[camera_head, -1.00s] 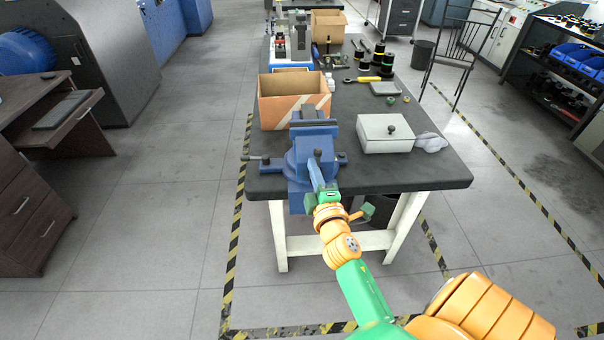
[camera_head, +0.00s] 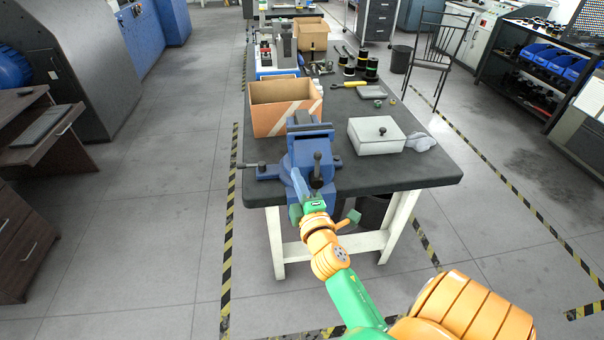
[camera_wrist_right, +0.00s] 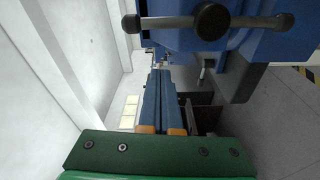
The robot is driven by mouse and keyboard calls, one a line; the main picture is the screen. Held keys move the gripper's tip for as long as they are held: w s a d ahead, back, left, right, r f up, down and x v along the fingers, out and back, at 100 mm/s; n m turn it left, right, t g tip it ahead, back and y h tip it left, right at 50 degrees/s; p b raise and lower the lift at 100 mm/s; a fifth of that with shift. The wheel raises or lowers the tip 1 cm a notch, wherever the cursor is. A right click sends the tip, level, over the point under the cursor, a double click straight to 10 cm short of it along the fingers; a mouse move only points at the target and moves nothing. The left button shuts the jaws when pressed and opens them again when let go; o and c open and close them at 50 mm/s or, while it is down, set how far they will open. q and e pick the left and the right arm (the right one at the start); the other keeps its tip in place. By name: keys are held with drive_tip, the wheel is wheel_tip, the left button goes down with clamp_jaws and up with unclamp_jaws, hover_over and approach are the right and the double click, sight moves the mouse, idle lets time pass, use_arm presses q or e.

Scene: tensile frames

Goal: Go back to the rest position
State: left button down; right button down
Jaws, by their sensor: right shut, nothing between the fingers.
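My right arm reaches up from the bottom of the head view. Its right gripper (camera_head: 296,176) has blue fingers, shut and empty, in front of the blue vise (camera_head: 312,150) at the bench's front edge. In the right wrist view the fingers (camera_wrist_right: 166,74) lie side by side, with the vise (camera_wrist_right: 185,42) and its screw bar large above them. I cannot tell whether the fingers touch the vise. My left gripper is in neither view.
The dark bench (camera_head: 360,176) also carries an open cardboard box (camera_head: 284,112), a white lidded box (camera_head: 376,136) and several black spools (camera_head: 360,66). A wooden desk (camera_head: 22,240) stands at left. The floor between is clear.

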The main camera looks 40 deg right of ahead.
drive_tip(key=d+b+v, duration=0.1)
drive_tip(key=b+v, duration=0.1)
drive_tip(key=v, duration=0.5)
drive_tip(key=s+a+f+m+g+y, duration=0.2)
drive_tip(key=s+a+f+g, duration=0.15)
drive_tip(key=f, duration=0.65)
drive_tip(key=s+a+f+m+g+y, duration=0.15)
drive_tip(key=a+f, duration=0.25)
drive_tip(key=f, duration=0.7)
drive_tip(key=s+a+f+m+g+y, duration=0.1)
drive_tip(key=s+a+f+g+y, duration=0.25)
drive_tip(key=f, duration=0.65)
drive_tip(key=s+f+m+g, duration=0.2)
drive_tip(key=s+f, duration=0.4)
drive_tip(key=s, duration=0.4)
drive_tip(key=s+f+m+g, duration=0.3)
drive_tip(key=s+f+g, duration=0.2)
drive_tip(key=s, duration=0.6)
drive_tip(key=shift+d+f, duration=0.35)
drive_tip(key=shift+f, duration=0.4)
